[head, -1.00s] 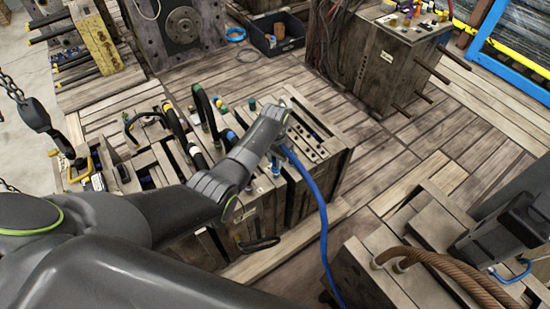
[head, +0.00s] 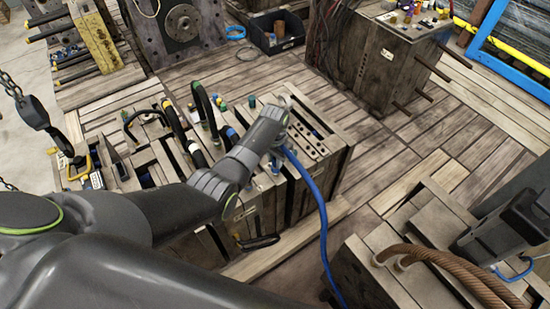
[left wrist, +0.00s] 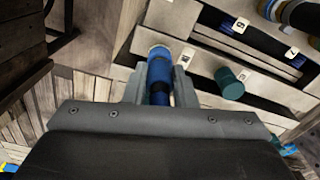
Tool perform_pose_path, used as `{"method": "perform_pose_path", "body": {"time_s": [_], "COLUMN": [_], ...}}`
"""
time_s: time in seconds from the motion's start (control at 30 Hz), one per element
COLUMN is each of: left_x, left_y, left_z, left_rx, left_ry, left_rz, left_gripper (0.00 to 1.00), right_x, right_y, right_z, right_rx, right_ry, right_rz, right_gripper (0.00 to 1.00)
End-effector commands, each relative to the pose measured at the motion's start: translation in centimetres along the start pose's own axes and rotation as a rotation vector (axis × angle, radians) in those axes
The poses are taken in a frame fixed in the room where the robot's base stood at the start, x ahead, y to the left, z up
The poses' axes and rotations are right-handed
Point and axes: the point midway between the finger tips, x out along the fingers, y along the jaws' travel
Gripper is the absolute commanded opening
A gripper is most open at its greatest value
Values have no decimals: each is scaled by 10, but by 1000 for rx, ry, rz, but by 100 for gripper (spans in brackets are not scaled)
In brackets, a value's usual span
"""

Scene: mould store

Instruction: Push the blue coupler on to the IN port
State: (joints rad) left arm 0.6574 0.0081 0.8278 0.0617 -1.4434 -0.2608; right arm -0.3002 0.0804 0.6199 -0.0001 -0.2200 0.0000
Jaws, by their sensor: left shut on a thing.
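My left gripper (head: 277,138) is shut on the blue coupler (left wrist: 158,74), at the front end of a wooden mould block (head: 318,150). In the left wrist view the coupler lies between the two grey fingers (left wrist: 157,88), its pale ring end pointing away from my palm toward the light block face. I cannot tell whether that end touches a port. The blue hose (head: 318,205) hangs from the gripper toward the floor. No IN label is readable.
A teal plug (left wrist: 229,84) sits beside the coupler, near numbered tags (left wrist: 241,25). Black hoses (head: 204,105) loop over the blocks at left. A block with brown ropes (head: 440,260) stands at lower right. Plank floor (head: 395,160) is clear between the blocks.

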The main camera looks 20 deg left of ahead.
Motion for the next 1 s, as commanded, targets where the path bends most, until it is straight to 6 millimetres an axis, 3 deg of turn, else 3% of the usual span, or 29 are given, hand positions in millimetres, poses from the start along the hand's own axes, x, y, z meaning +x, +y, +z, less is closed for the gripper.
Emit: {"method": "perform_pose_path", "body": {"time_s": [1.0], "left_x": [8], "left_y": [0], "left_z": [0], "left_rx": [0], "left_ry": [1], "left_rz": [0], "left_gripper": [0], "right_x": [4], "right_y": [0], "right_z": [0], "right_rx": [0], "right_ry": [0], "right_rz": [0], "right_gripper": [36]}}
